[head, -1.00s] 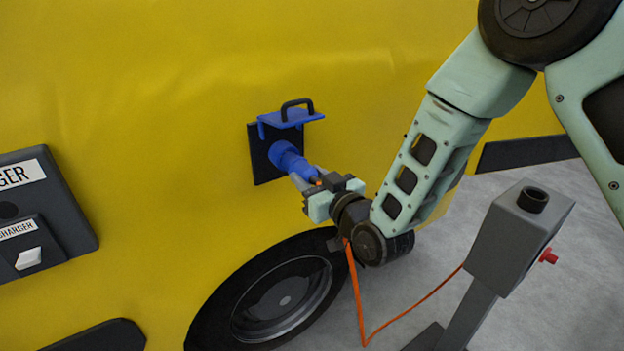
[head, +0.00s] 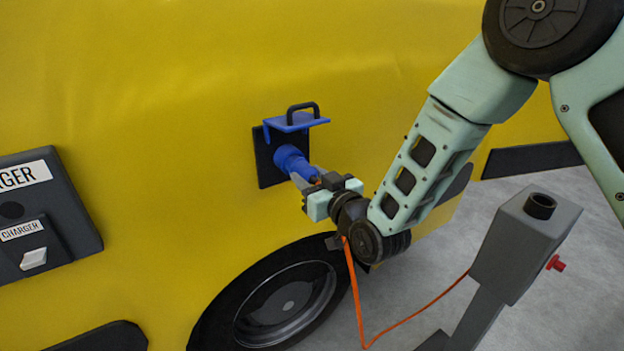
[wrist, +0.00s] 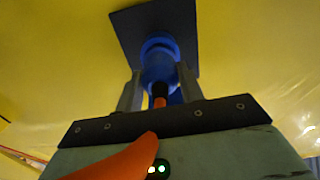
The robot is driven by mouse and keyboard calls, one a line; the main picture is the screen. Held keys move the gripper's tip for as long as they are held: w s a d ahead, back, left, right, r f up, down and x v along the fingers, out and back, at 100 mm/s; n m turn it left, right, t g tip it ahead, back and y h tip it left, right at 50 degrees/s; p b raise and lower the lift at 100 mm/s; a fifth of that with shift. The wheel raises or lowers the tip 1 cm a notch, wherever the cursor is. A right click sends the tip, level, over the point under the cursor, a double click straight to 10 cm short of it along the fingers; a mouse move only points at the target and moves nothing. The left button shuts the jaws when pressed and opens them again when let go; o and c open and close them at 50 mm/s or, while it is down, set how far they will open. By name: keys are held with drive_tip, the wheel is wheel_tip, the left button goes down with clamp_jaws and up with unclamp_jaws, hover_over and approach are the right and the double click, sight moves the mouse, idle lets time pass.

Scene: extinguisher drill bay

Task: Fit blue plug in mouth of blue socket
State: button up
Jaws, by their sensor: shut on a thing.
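The blue socket (head: 289,158) sticks out from a black square plate on the yellow vehicle side, with its blue lid (head: 296,122) raised above it. My gripper (head: 308,183) is shut on the blue plug (head: 316,172), right in front of the socket. In the wrist view, the gripper's fingers (wrist: 160,92) flank the plug (wrist: 159,84), which is in line with the socket (wrist: 159,48). The plug's front meets the socket mouth; the fingers and plug hide how deep it sits. An orange cable (head: 354,290) runs from the plug's rear.
A grey pedestal (head: 520,245) with a black round holder on top and a red knob stands at the right. A vehicle wheel (head: 285,305) lies below the socket. A dark charger box (head: 50,215) is at the left. Grey floor is clear around the pedestal.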

drive_tip(key=shift+w+a, duration=0.4)
drive_tip(key=shift+w, duration=0.15)
drive_tip(key=o, duration=1.2)
drive_tip(key=shift+c, duration=0.2)
